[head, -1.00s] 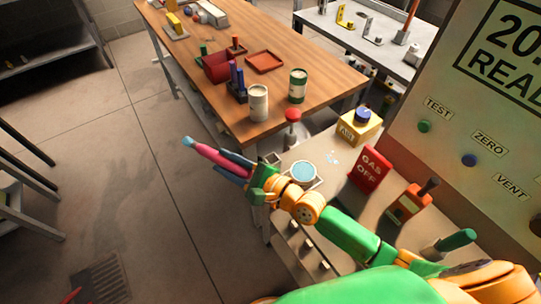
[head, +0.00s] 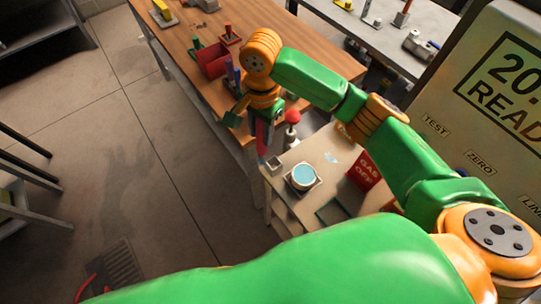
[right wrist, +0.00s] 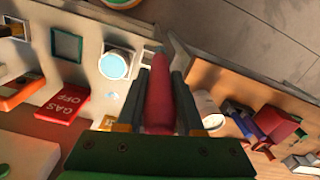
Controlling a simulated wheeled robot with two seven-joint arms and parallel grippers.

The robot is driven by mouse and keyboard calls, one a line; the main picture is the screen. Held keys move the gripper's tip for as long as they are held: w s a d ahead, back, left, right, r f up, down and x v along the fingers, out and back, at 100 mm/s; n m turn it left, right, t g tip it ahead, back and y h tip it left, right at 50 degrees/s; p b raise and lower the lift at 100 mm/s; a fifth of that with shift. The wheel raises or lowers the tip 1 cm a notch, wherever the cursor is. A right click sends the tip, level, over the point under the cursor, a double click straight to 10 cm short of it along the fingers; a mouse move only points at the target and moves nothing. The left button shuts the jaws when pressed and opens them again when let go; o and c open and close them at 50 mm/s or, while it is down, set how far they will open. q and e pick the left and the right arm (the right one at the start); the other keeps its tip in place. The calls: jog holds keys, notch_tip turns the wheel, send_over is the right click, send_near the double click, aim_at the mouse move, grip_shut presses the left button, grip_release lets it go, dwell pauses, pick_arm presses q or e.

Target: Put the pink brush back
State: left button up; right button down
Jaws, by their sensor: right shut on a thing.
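The pink brush (right wrist: 158,92) is held lengthwise between the two dark fingers of my right gripper (right wrist: 163,75) in the right wrist view. Its far end is toward the top of that view. In the head view, my right gripper (head: 262,145) points down beside the near edge of the wooden table, by the pale bench's far left corner. Only a thin strip of the brush (head: 261,138) shows there; the rest is hidden. My left gripper is out of view.
On the pale bench are a round blue-topped dish (head: 303,176), a small square holder (head: 276,165), a red GAS OFF block (head: 364,170) and a red knob (head: 292,117). Floor is open at left.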

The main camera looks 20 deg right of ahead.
notch_tip(320, 180, down, 7)
jog(key=d, duration=0.3)
jog(key=shift+s+h, duration=0.3)
jog(key=shift+s, duration=0.15)
jog(key=c, duration=0.8)
grip_release()
jog(key=shift+o, duration=1.3)
jog(key=shift+w+a, duration=0.1)
jog(key=shift+w, duration=0.15)
